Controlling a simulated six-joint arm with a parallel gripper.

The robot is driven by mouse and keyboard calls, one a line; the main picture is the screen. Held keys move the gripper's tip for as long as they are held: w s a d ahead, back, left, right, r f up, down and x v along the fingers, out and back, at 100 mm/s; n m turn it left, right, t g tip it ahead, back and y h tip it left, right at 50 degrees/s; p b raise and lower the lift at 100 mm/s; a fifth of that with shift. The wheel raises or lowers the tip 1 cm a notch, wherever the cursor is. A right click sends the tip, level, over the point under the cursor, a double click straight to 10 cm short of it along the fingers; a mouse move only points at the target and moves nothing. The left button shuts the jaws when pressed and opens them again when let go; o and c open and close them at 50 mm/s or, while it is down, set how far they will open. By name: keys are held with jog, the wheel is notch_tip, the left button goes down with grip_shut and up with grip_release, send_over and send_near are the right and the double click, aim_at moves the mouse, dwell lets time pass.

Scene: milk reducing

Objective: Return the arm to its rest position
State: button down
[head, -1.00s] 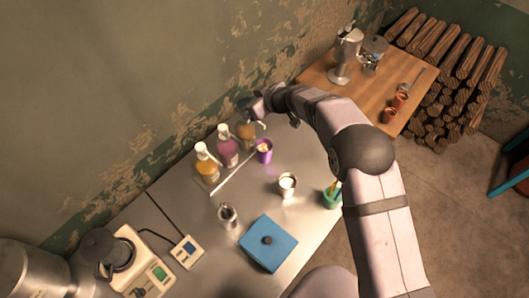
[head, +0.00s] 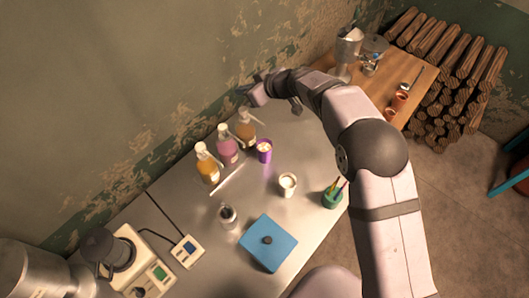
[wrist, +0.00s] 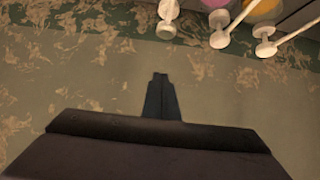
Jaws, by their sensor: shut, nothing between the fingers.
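My gripper (head: 254,94) is raised near the back wall in the head view, above and behind the row of pump bottles. In the wrist view its fingers (wrist: 161,96) are shut together with nothing between them, in front of the wall. It is apart from the bottles. My arm reaches in from the lower right and hides part of the wooden table.
An orange bottle (head: 207,168), a pink bottle (head: 227,148) and a brown bottle (head: 245,129) stand by the wall. A purple cup (head: 264,150), white-filled cup (head: 288,184), metal pitcher (head: 227,216), green pot (head: 332,197) and blue pad (head: 268,243) share the metal counter.

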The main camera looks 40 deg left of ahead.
jog(key=shift+r, duration=0.4)
